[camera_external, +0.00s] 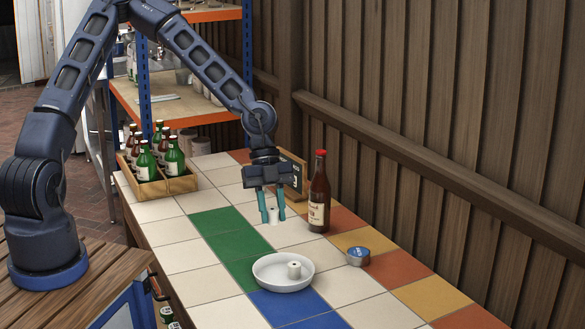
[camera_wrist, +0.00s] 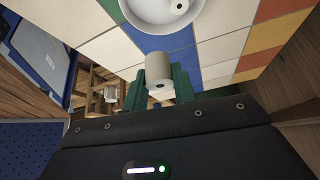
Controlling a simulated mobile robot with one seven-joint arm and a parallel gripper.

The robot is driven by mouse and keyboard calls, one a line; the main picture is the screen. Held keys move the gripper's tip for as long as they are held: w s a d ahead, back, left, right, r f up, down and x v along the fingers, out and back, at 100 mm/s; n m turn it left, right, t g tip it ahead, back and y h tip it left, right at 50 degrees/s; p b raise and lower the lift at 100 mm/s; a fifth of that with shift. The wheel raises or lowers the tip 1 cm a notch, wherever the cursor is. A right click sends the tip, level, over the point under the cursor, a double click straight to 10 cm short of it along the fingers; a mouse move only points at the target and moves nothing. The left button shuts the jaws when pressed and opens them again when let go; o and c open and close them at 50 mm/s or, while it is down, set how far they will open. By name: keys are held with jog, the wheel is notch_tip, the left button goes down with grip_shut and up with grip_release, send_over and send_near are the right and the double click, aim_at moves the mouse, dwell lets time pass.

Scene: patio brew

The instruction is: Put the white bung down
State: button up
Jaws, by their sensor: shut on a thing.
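My gripper (camera_external: 270,214) points down over the tiled counter and is shut on a white bung (camera_external: 272,215), a small pale cylinder with a hole in its end. In the wrist view the held bung (camera_wrist: 159,70) sits between the green fingers (camera_wrist: 158,88). Its lower end is close to the counter; I cannot tell whether it touches. A second white bung (camera_external: 294,270) stands in a round white dish (camera_external: 265,283), nearer the camera than my gripper. The dish also shows at the top of the wrist view (camera_wrist: 140,20).
A brown bottle with a red cap (camera_external: 319,195) stands close to the right of my gripper, with a small dark board (camera_external: 291,172) behind. A blue-topped tin (camera_external: 358,257) lies right of the dish. A wooden crate of bottles (camera_external: 166,186) is back left. White and green tiles left of my gripper are clear.

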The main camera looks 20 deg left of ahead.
aim_at(276, 280)
notch_tip(276, 280, down, 14)
jog(key=shift+f, duration=0.2)
dwell(0.4)
jog(key=o, duration=0.6)
jog(key=shift+f, duration=0.1)
jog(key=shift+c, duration=0.2)
jog(key=shift+o, duration=0.6)
jog(key=shift+r, duration=0.2)
jog(key=v, duration=1.2)
